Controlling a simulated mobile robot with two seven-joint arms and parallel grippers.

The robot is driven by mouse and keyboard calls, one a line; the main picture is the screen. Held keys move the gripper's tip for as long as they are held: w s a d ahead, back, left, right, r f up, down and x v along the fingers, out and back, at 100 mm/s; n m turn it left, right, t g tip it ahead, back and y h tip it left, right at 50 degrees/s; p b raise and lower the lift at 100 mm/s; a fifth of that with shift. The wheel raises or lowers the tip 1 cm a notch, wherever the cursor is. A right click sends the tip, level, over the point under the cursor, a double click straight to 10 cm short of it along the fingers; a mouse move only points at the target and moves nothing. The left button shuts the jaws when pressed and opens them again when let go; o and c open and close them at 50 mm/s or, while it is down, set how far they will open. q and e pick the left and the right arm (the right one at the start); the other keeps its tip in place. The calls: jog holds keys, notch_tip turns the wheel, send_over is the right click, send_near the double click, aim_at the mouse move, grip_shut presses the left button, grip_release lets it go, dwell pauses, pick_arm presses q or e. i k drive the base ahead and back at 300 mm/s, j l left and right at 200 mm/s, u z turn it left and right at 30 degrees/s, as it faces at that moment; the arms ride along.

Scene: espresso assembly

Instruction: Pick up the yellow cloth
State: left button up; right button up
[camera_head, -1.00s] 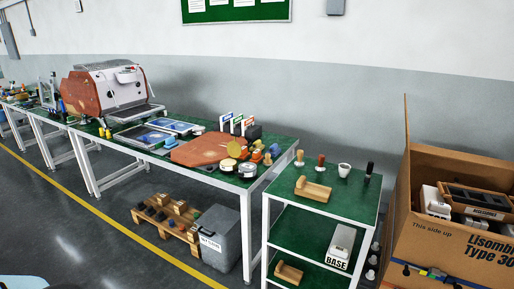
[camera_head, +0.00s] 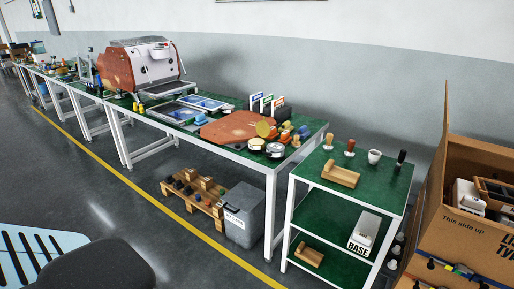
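I cannot make out a yellow cloth for certain. A small flat yellow piece (camera_head: 263,129) stands out near the right end of the long green-topped table (camera_head: 312,130), by a reddish-brown panel (camera_head: 228,127); whether it is cloth is too small to tell. Small yellow items (camera_head: 136,107) stand in front of the espresso machine (camera_head: 142,68). Neither of my grippers shows in this view.
A green-shelved cart (camera_head: 378,178) with wooden-handled tools stands right of the table. A large open cardboard box (camera_head: 465,237) is at the far right. A grey bin (camera_head: 245,215) and a wooden pallet (camera_head: 190,202) sit under the table.

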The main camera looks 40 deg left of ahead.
aim_at(286, 126)
jog(key=i+j+z, duration=0.1)
jog(key=j, duration=0.3)
jog(key=i+j+z, duration=0.1)
jog(key=j, duration=0.35)
jog(key=i+j+z, duration=0.1)
jog(key=j, duration=0.35)
jog(key=i+j+z, duration=0.1)
jog(key=j, duration=0.35)
jog(key=i+j, duration=0.2)
jog(key=j, duration=0.25)
jog(key=z, duration=0.05)
